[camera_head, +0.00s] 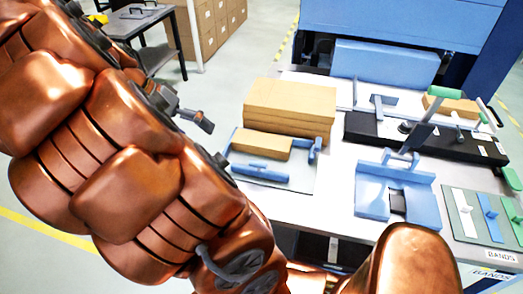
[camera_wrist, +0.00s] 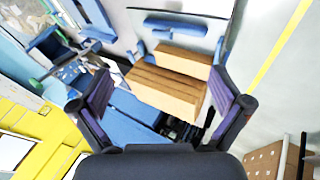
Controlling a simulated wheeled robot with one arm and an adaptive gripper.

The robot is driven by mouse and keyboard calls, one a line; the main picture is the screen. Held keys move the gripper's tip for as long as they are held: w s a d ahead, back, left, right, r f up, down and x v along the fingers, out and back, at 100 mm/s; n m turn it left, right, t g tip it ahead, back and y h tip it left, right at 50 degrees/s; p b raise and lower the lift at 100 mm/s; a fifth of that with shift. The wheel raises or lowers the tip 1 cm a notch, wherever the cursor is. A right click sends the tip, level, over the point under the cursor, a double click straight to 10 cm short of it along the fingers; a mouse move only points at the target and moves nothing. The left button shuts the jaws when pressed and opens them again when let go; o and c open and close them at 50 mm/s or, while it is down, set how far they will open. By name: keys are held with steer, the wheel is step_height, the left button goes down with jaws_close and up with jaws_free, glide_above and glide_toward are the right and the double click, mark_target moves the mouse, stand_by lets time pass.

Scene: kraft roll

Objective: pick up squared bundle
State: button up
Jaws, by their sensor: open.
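A brown kraft block (camera_head: 262,143) lies in a blue-walled fixture on the left of the worktable, and could be the squared bundle. It shows in the wrist view (camera_wrist: 183,61), just beyond a larger layered brown stack (camera_wrist: 163,93). That stack (camera_head: 290,107) stands behind the fixture in the head view. The head view does not clearly show the gripper.
The white worktable (camera_head: 335,185) also carries a blue slotted block (camera_head: 398,192), a black device with a green handle (camera_head: 425,135) and a small tool mat (camera_head: 480,215). A large blue machine (camera_head: 410,30) stands behind. Cardboard boxes (camera_head: 215,25) are at the back left.

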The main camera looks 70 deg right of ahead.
steer(key=w+d+f+m+g+b, duration=0.1)
steer(key=d+f+m+g+b, duration=0.2)
steer(key=d, duration=0.4)
steer(key=d+f+m+b, duration=0.2)
steer(key=d+f+m, duration=0.1)
steer(key=d+m, duration=0.25)
steer(key=m+g+b, duration=0.2)
steer(key=m+b, duration=0.2)
steer(key=m, duration=0.2)
glide_toward(261, 139)
steer(key=shift+s+d+f, duration=0.25)
steer(key=shift+s+f, duration=0.15)
steer(key=shift+f, duration=0.05)
steer(key=shift+m, duration=0.25)
steer(key=shift+p+x, duration=0.65)
steer(key=shift+x, duration=3.05)
steer(key=shift+s, duration=0.3)
steer(key=shift+a, duration=0.1)
steer(key=c, duration=1.2)
steer(key=shift+r, duration=0.1)
